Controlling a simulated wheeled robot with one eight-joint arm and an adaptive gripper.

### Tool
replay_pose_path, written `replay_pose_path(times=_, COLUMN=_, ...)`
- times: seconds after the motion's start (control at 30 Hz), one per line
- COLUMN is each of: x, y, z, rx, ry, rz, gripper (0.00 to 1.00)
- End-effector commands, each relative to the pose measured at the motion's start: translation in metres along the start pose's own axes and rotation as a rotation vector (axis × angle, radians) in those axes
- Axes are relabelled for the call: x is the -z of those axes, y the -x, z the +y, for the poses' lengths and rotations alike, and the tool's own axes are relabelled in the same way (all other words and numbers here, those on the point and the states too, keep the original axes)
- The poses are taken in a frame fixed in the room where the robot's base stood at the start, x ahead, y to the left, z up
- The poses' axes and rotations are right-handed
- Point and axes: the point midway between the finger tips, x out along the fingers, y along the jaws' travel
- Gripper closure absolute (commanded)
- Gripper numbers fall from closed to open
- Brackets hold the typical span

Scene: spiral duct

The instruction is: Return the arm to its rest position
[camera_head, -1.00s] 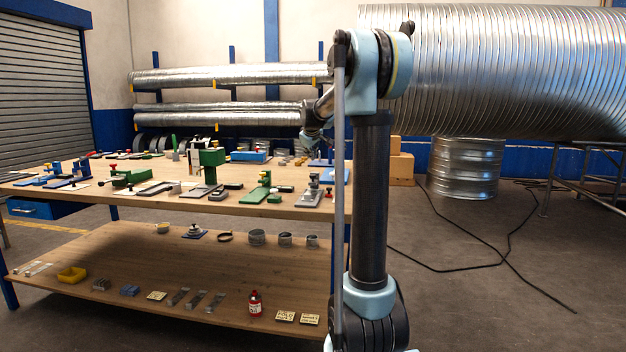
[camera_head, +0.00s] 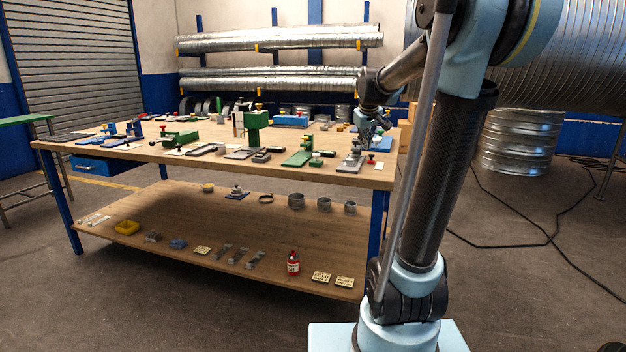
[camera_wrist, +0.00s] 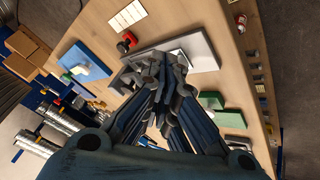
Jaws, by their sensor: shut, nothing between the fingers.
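My gripper (camera_wrist: 160,65) points down over the workbench in the wrist view, its fingers together and empty. In the head view my gripper (camera_head: 368,135) is small, above the right end of the bench (camera_head: 120,150), partly blurred against the tools. Below the fingertips in the wrist view is a grey metal fixture (camera_wrist: 198,50); I cannot tell whether they touch it. In the head view my arm stands upright at the right, its elbow high and its forearm reaching left over the bench end.
Green tools (camera_head: 257,120), a blue block (camera_wrist: 85,62) and a small red-knobbed piece (camera_wrist: 126,42) lie around the gripper. A large spiral duct (camera_head: 570,60) stands behind my arm. Cables (camera_head: 520,240) cross the floor at right.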

Motion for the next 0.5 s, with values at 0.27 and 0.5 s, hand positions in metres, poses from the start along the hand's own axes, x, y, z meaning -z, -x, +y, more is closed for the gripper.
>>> replay_pose_path(times=0.27, x=-0.106, y=0.023, z=-0.049, rx=0.054, ry=-0.118, rz=-0.093, gripper=1.0)
replay_pose_path(times=0.5, x=-0.197, y=0.033, z=-0.094, rx=0.096, ry=-0.219, rz=-0.178, gripper=1.0)
